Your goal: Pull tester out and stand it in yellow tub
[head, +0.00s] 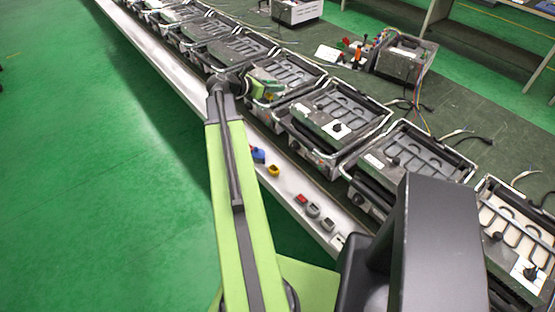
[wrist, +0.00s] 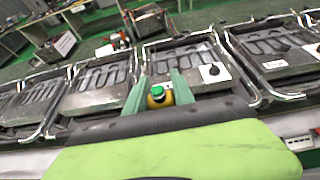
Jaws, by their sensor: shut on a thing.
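My gripper (wrist: 158,92) is shut on a small yellow object with a green top (wrist: 157,97), which looks like the tester. It sits upright between the two green fingers, in front of a heating-element unit. In the head view my gripper (head: 256,89) is beside one unit in the row, and the held object is too small to make out there. A small yellow container (head: 273,170), which may be the yellow tub, sits on the pale front ledge, nearer than my gripper. Its inside is too small to tell.
A blue container (head: 258,155) is beside the yellow one. Red (head: 302,198) and grey (head: 313,210) pieces lie further along the ledge (head: 290,190). Several metal-framed units (head: 335,115) line the bench. The green floor at left is clear.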

